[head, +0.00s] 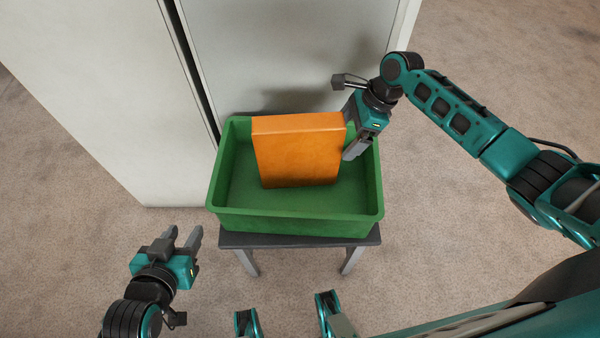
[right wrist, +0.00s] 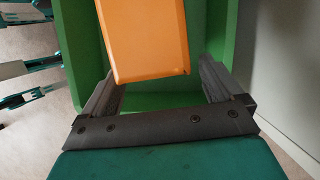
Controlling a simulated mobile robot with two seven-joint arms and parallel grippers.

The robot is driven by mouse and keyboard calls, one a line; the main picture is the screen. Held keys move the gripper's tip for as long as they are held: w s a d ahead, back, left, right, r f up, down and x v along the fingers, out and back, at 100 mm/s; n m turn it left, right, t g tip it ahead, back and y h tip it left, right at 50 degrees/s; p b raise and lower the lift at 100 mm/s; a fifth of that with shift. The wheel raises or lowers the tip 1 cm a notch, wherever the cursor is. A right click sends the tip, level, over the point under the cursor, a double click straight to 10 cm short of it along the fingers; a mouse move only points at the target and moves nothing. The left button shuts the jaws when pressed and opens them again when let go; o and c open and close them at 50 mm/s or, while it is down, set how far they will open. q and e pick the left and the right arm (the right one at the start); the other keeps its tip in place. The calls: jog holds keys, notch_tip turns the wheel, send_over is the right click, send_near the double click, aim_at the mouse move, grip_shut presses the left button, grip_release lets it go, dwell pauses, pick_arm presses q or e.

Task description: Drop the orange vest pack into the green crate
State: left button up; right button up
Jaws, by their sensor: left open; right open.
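The orange vest pack (head: 298,150) is a box-like block inside the green crate (head: 290,225), standing on edge toward the back. It also shows in the right wrist view (right wrist: 145,40), between and beyond the fingers, with the green crate (right wrist: 85,60) around it. My right gripper (head: 352,150) is open at the crate's right side, close beside the pack's right edge; whether it touches the pack I cannot tell. Its open fingers show in the right wrist view (right wrist: 160,85) with nothing gripped. My left gripper (head: 188,240) is open and empty, left of and in front of the crate.
The crate stands on a small dark table (head: 300,241) with grey legs. Pale cabinets (head: 110,90) rise right behind and to the left of it. The carpeted floor (head: 450,220) is clear on the right.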

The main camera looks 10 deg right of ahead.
pick_arm(q)
jog(key=a+r+p, duration=0.1)
jog(key=p, duration=0.1)
jog(key=shift+s+a+y+p, duration=0.15)
jog(key=shift+s+y+p, duration=0.15)
jog(key=shift+s, duration=0.1)
pick_arm(e)
jog(key=v, duration=1)
jog(key=shift+r, duration=0.35)
jog(key=shift+d, duration=0.15)
